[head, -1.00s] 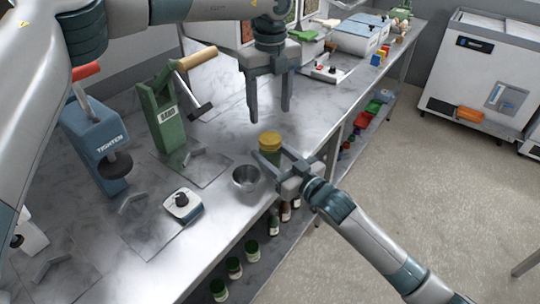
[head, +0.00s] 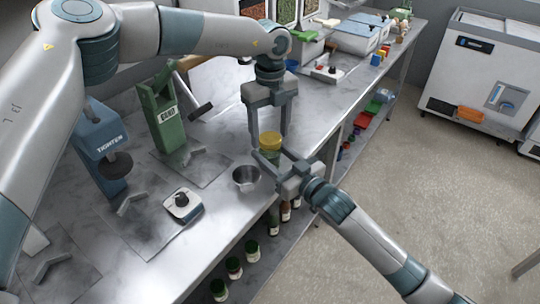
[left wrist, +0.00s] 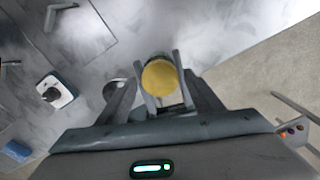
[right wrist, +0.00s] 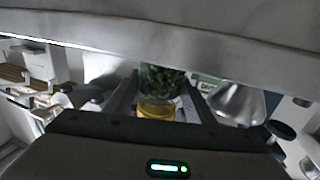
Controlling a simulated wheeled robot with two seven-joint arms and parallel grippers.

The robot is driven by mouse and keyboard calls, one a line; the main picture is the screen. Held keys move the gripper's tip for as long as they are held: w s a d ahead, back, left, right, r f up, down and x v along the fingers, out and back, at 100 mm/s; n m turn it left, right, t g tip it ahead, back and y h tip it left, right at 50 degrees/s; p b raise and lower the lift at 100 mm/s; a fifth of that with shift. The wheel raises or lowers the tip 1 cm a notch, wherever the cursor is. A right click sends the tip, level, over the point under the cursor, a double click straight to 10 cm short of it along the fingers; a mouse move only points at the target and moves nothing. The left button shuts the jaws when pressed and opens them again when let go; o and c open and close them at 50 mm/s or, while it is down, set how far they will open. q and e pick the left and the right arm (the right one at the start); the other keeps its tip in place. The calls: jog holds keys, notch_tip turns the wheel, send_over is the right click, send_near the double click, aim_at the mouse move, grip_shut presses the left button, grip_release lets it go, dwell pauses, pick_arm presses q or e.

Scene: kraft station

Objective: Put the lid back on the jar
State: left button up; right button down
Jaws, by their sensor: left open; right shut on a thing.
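The jar (head: 270,154) stands upright near the counter's front edge, with green contents showing in the right wrist view (right wrist: 160,78). The yellow lid (head: 270,139) sits on top of it; I cannot tell how tightly. It is a round yellow disc in the left wrist view (left wrist: 160,77) and a yellow band in the right wrist view (right wrist: 156,110). My right gripper (head: 269,158) is shut on the jar's body from the front right. My left gripper (head: 268,136) points down, open, with its fingers on either side of the lid.
A metal bowl (head: 246,176) stands just left of the jar. A white device with a black knob (head: 182,203), a green press (head: 166,115) and a blue TIGHTEN station (head: 100,150) stand further left. Bottles (head: 233,266) sit on the shelf below the counter.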

pick_arm(q)
jog(key=shift+f, duration=0.15)
jog(key=shift+c, duration=0.5)
jog(key=c, duration=1)
jog(key=o, duration=1.2)
jog(key=shift+r, duration=2.3)
jog(key=o, duration=0.6)
jog(key=shift+c, duration=0.2)
jog(key=shift+r, duration=0.1)
